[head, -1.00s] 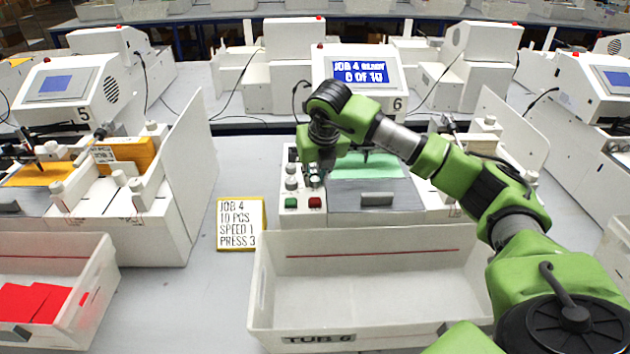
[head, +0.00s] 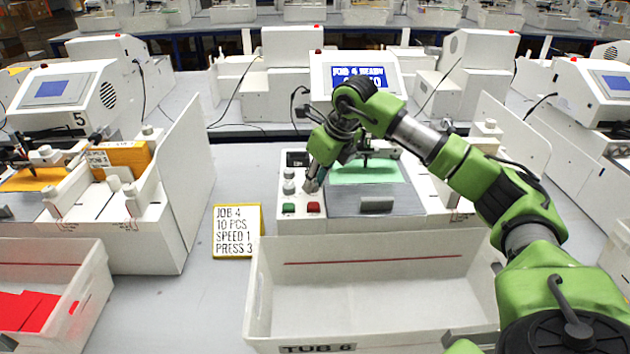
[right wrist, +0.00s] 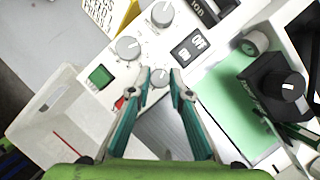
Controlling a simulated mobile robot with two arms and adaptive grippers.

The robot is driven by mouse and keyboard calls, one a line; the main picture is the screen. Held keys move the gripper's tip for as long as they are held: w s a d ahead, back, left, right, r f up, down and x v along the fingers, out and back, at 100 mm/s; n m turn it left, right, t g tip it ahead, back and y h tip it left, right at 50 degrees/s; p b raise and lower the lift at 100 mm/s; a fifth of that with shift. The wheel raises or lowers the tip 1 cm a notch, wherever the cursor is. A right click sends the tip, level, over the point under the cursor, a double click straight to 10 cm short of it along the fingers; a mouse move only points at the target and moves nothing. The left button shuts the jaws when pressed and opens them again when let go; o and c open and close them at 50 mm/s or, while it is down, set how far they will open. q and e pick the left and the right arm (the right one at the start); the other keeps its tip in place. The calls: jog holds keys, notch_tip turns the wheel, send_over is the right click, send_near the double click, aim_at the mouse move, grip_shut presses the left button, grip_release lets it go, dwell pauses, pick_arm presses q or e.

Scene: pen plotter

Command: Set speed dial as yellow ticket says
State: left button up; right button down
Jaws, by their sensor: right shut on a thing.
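The yellow-edged ticket (head: 237,231) stands left of the plotter and reads JOB 4, 10 PCS, SPEED 1, PRESS 3. The control panel has grey dials, including an upper one (head: 289,173) and a lower one (head: 289,188), above green and red buttons. In the right wrist view, two larger dials (right wrist: 162,13) and (right wrist: 128,47) are clear of the fingers. My right gripper (right wrist: 160,74) is shut on a small grey dial (right wrist: 160,78) near the red button. The dials' labels are too small to read. My left gripper is out of view.
The screen (head: 357,82) reads JOB 4 READY, its lower line partly hidden by my arm. A green sheet (head: 362,174) lies on the plotter bed. A white tub (head: 370,300) stands in front.

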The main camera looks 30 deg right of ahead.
jog(key=shift+r, duration=0.1)
jog(key=c, duration=1.8)
grip_release()
jog(key=shift+c, duration=0.2)
jog(key=v, duration=1.2)
